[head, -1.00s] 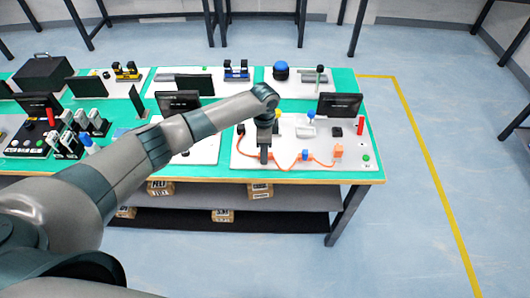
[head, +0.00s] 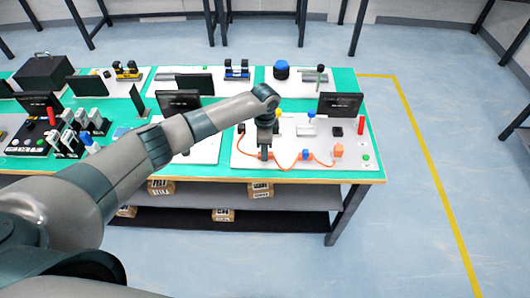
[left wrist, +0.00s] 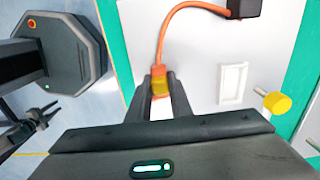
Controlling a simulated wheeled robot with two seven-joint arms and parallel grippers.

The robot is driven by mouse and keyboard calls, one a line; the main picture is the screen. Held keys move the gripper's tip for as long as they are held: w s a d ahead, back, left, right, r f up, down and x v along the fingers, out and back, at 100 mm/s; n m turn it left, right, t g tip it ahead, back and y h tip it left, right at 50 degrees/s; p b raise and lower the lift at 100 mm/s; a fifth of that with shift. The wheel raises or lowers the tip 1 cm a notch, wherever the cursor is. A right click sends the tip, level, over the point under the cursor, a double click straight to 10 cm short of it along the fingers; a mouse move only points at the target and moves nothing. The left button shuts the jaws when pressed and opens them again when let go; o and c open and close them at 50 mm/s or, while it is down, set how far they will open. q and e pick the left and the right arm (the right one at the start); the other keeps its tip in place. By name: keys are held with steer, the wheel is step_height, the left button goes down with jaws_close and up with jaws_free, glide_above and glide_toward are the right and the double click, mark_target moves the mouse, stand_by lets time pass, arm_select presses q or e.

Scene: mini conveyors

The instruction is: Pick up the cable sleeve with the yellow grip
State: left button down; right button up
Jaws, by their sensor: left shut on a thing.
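The orange cable (head: 288,165) lies on a white board at the front right of the table. In the left wrist view an orange cable (left wrist: 172,25) runs from a black block (left wrist: 243,8) down to the yellow grip (left wrist: 160,88). My left gripper (head: 264,156) points down at the board's left part. In the left wrist view its fingers (left wrist: 159,92) are shut on the yellow grip of the cable sleeve. The fingers hide part of the grip, and its height above the board is hard to tell.
The board (head: 350,162) also bears a blue-topped part (head: 305,154), an orange block (head: 338,151), a black block (head: 336,131), a red post (head: 361,125) and a white frame (left wrist: 232,83). A yellow knob (left wrist: 278,103) stands near the frame. A dark screen (head: 340,105) stands behind.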

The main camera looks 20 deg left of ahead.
arm_select(q)
steer(key=shift+r+b, duration=0.35)
steer(key=shift+r, duration=0.25)
steer(key=r+b, duration=0.1)
steer(key=d+r, duration=0.1)
steer(key=r, duration=0.1)
steer(key=shift+s+d+r+b, duration=0.1)
steer(key=shift+b, duration=0.3)
steer(key=s+d+r+b, duration=0.2)
steer(key=d+r, duration=0.4)
steer(key=d, duration=0.4)
steer(key=shift+s+r+b, duration=0.15)
steer(key=shift+r+b, duration=0.15)
steer(key=shift+b, duration=0.4)
steer(key=shift+d, duration=0.1)
steer(key=shift+p, duration=0.65)
